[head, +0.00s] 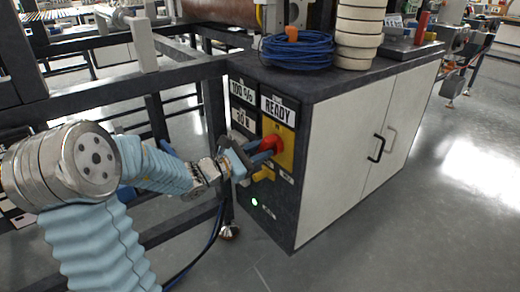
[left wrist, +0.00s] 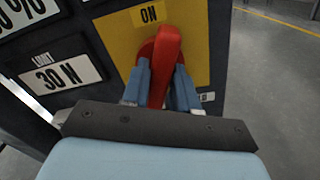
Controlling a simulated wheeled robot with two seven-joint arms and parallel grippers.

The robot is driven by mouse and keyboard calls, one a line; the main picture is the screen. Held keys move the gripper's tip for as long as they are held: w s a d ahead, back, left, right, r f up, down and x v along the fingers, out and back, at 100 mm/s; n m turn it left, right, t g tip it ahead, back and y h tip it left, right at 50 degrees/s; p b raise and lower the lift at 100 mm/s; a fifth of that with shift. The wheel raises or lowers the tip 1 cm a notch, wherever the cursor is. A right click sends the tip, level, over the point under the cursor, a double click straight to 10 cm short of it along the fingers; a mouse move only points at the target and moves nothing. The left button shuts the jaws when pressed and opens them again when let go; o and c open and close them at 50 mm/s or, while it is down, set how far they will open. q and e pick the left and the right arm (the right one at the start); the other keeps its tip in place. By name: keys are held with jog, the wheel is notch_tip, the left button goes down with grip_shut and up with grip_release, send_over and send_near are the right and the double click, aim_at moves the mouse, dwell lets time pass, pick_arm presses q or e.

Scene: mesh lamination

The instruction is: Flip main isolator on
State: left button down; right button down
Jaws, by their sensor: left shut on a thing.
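The main isolator is a red rotary handle (head: 269,144) on a yellow plate (head: 286,155) on the end panel of the cabinet. In the left wrist view the red handle (left wrist: 165,62) stands nearly upright, its top just below the "ON" label (left wrist: 149,14) and leaning slightly to the right. My left gripper (head: 258,150) is at the handle. In the left wrist view its two blue fingers (left wrist: 164,88) lie on either side of the handle and are shut on it. The lower part of the handle is hidden behind my gripper. My right gripper is not in view.
A coiled blue cable (head: 297,50) and stacked cream rings (head: 359,30) sit on the cabinet top. A dark frame stands left.

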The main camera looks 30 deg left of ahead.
pick_arm(q)
jog(key=shift+n+p, duration=0.45)
jog(key=shift+n, duration=0.75)
jog(key=shift+n+p, duration=0.5)
jog(key=shift+n, duration=0.7)
jog(key=c, duration=1)
grip_release()
jog(key=shift+o, duration=0.2)
jog(key=shift+s, duration=0.1)
jog(key=v, duration=1.3)
jog(key=shift+s+a, duration=0.2)
jog(key=shift+s, duration=0.15)
